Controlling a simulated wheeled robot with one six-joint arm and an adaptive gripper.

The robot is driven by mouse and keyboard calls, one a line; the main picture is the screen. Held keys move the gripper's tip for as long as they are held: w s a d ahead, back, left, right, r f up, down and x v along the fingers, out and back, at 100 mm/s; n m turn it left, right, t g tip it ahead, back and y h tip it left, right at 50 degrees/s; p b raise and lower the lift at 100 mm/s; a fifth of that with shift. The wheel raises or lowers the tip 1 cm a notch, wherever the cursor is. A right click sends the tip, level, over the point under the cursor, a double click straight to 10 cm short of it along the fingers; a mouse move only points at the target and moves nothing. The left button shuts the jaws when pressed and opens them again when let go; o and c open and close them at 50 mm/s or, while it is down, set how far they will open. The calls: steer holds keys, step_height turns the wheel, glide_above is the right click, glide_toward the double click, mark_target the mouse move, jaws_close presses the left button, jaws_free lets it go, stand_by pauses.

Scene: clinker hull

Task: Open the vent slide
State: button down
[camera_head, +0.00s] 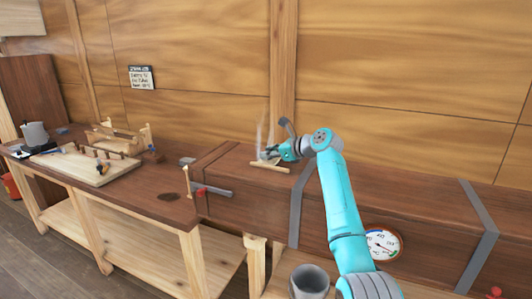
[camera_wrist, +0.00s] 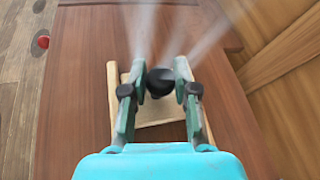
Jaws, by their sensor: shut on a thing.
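The vent slide (camera_wrist: 163,112) is a small pale wooden plate with a dark round knob (camera_wrist: 160,82), lying between two pale wooden rails on top of a long brown wooden box. My gripper (camera_wrist: 160,88) is shut on the knob, one finger on each side of it. In the head view my gripper (camera_head: 270,154) is low over the box top, at the pale rail (camera_head: 270,166), and hides most of the slide. White steam (camera_head: 262,130) rises beside it; in the wrist view it fans out in streaks beyond the knob. The opening under the slide is hidden.
The long box (camera_head: 250,202) has grey metal straps and a round dial gauge (camera_head: 382,244) on its front. A grey cup (camera_head: 310,281) stands before it. A workbench (camera_head: 150,205) with a pale tray (camera_head: 85,168) and a grey pot is at left. A plank wall closes the back.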

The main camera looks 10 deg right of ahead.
mark_target(282, 165)
steer(key=s+d, duration=0.2)
steer(key=d, duration=0.1)
steer(key=shift+s+d, duration=0.3)
steer(key=shift+s, duration=0.1)
steer(key=c, duration=1.1)
jaws_free()
steer(key=shift+c, duration=0.2)
steer(key=shift+d, duration=0.1)
steer(key=v, duration=1.2)
